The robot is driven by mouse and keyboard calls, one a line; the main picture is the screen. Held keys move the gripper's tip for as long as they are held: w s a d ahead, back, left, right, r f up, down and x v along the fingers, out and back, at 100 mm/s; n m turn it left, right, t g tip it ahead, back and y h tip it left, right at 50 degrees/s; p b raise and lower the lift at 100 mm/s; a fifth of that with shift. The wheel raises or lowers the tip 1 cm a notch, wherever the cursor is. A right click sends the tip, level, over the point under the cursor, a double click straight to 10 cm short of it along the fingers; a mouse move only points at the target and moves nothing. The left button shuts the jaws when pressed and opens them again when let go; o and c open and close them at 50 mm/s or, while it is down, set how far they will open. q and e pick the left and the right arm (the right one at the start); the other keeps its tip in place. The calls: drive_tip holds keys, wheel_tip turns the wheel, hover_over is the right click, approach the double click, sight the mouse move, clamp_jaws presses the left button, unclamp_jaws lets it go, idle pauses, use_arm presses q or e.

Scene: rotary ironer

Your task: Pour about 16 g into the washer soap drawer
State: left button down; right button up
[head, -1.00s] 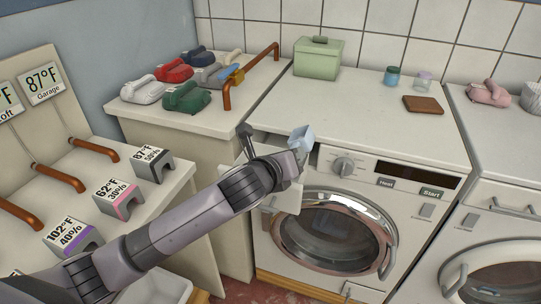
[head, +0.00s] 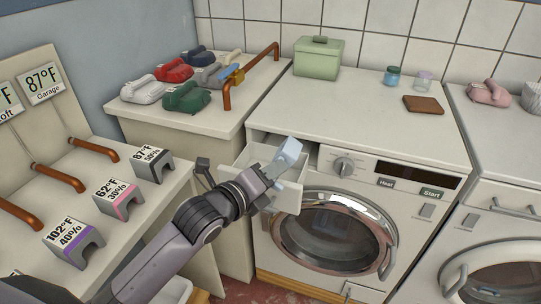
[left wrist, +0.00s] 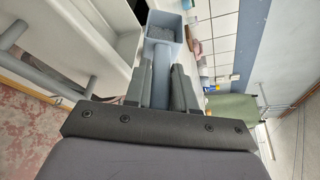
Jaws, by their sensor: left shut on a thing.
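The washer's soap drawer (head: 292,200) is pulled open at the washer's upper left; its white inside shows beside my arm. My left gripper (head: 268,185) is shut on the handle of a light blue scoop (head: 289,153), above the drawer's right side. The scoop looks tilted in the head view. The left wrist view shows the scoop (left wrist: 154,31) beyond my fingertips (left wrist: 162,80), with grey grainy stuff inside it. I cannot see any stuff falling. The bottom of the drawer is partly hidden by my arm. My right gripper is out of view.
Irons and a copper rail (head: 228,92) stand on the left counter.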

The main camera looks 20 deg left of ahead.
use_arm(q)
drive_tip(key=shift+n, duration=0.4)
idle(0.5)
drive_tip(key=shift+a+r+n+t+h+b, duration=0.2)
drive_tip(key=shift+n+t+h+b, duration=0.15)
drive_tip(key=shift+n+b, duration=0.6)
idle(1.6)
drive_tip(key=shift+a+f+n+h+b, duration=0.4)
drive_tip(key=shift+a+f+b, duration=0.3)
drive_tip(key=shift+b, duration=1.25)
idle(0.5)
drive_tip(key=shift+a+r+n+t+b, duration=0.15)
drive_tip(key=shift+n+t+b, duration=0.25)
drive_tip(key=shift+n, duration=0.25)
idle(1.4)
